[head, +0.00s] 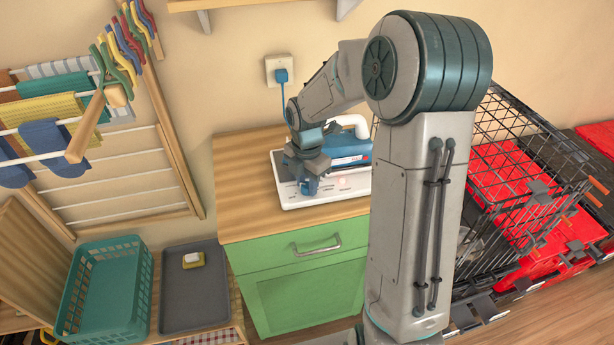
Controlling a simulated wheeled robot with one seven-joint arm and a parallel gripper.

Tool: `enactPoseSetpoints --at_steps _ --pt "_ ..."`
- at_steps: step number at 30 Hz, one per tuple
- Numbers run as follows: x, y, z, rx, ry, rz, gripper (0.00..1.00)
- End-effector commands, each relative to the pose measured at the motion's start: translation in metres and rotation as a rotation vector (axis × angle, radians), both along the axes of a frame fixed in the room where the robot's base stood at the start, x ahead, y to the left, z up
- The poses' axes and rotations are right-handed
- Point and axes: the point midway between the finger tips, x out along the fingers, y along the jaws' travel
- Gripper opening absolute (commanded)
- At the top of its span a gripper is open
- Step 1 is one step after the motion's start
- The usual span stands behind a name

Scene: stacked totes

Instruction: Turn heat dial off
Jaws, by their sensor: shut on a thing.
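A blue and white iron (349,150) rests on a white panel-like base (292,197) on top of the green cabinet. My gripper (309,188) reaches down to the front of this base, just left of the iron. Its fingers are small in view and shut at the spot where the heat dial sits. The dial itself is hidden behind the fingers, so its setting cannot be read. Small dark markings and a faint reddish spot (345,181) show on the base to the right of the fingers.
The wooden cabinet top (240,190) is clear at left. A blue plug (281,75) with a cord sits in the wall outlet. A teal basket (108,290) and grey tray (197,290) stand lower left. A black wire crate (515,150) stands right of my arm.

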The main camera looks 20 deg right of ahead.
Motion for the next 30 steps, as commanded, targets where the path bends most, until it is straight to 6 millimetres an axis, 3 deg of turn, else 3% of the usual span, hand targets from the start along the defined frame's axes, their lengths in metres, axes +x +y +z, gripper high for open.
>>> enactPoseSetpoints --at_steps 15,30 --pt "0.0002 -0.0003 0.0042 0.001 0.000 0.445 0.06" --pt "0.0005 -0.0001 0.0012 0.000 -0.001 0.632 0.06"
